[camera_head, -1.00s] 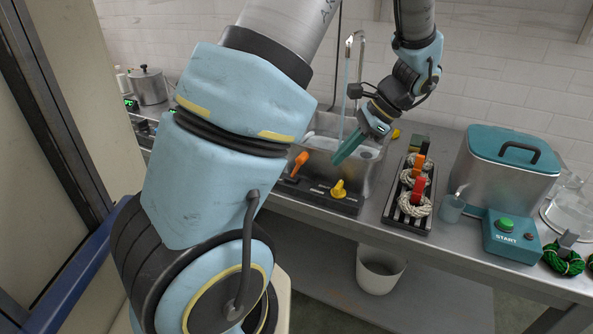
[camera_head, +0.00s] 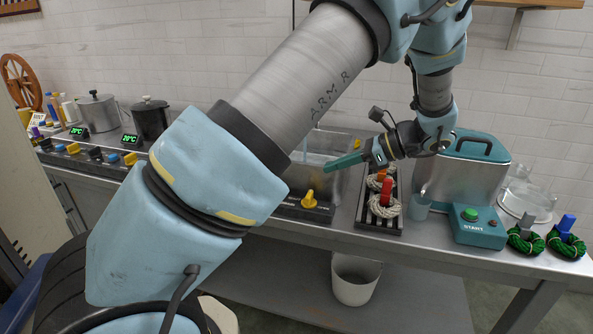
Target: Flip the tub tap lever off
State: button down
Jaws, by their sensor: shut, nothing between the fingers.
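The steel tub (camera_head: 340,183) holds water, and a thin bluish stream (camera_head: 305,150) falls into it at its left. A yellow lever (camera_head: 309,199) stands on the dark strip (camera_head: 318,213) along the tub's front. The orange lever seen there earlier is hidden behind my arm, as are the spout and the tub's left part. I cannot tell which lever works the tap. My gripper (camera_head: 329,167) has teal fingers, shut and empty. It points left over the tub, above and right of the yellow lever, apart from it.
Right of the tub is a black rack (camera_head: 379,222) with rope skeins, a small cup (camera_head: 419,206), a teal-lidded steel vat (camera_head: 470,177) and its START box (camera_head: 479,227). Green skeins (camera_head: 526,239) lie further right. A white bin (camera_head: 354,280) stands below.

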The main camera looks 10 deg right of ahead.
jog(key=p+x, duration=0.2)
jog(key=x, duration=0.7)
jog(key=shift+r, duration=0.2)
jog(key=a, duration=0.1)
jog(key=w+a+p, duration=0.1)
jog(key=a, duration=0.1)
jog(key=shift+w+a+r+p, duration=0.1)
jog(key=shift+w+r+p, duration=0.05)
jog(key=shift+w+p, duration=0.2)
jog(key=shift+w+a, duration=0.2)
jog(key=shift+a, duration=0.2)
jog(key=shift+a+r+p, duration=0.1)
jog(key=shift+p, duration=0.2)
jog(key=shift+w+a+r+p, duration=0.1)
jog(key=shift+r+p, duration=0.1)
jog(key=shift+p, duration=0.1)
